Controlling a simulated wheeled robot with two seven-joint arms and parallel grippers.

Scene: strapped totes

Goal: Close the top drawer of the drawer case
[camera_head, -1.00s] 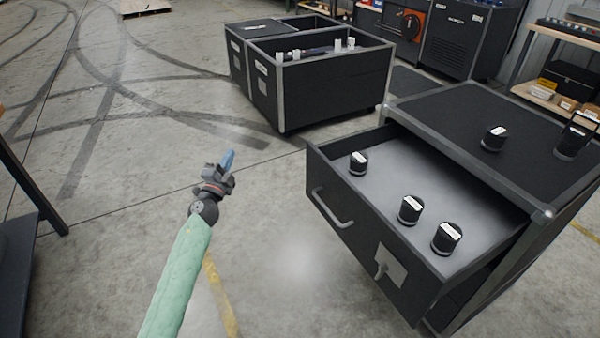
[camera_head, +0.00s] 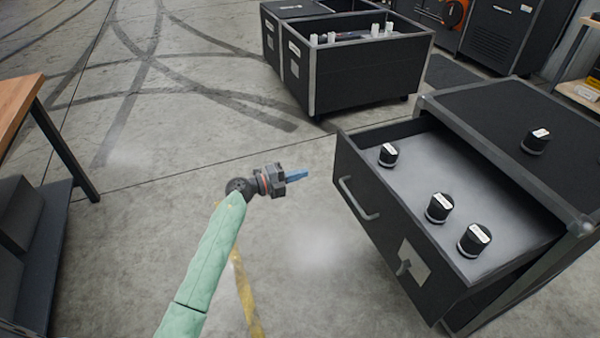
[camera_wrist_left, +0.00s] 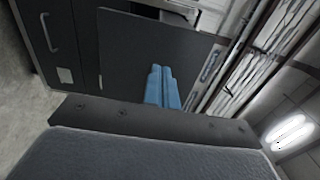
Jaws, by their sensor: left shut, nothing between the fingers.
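The black drawer case (camera_head: 505,105) stands at the right with its top drawer (camera_head: 372,215) pulled well out. The drawer front has a bar handle (camera_head: 357,199) and a pale plate with a latch (camera_head: 412,268). Several black cylinders with white labels, one of them here (camera_head: 440,208), stand inside the drawer. My left gripper (camera_head: 300,175) is shut and empty, left of the drawer front, pointing right toward it with a gap between. In the left wrist view its blue fingers (camera_wrist_left: 162,88) lie together. A drawer front with a handle (camera_wrist_left: 48,32) shows at upper left there. My right gripper is not in view.
A black tote (camera_head: 355,75) with items in it stands behind. A wooden-topped bench (camera_head: 15,105) is at the left edge. Another labelled cylinder (camera_head: 537,140) stands on top of the case. The floor around my left gripper is clear.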

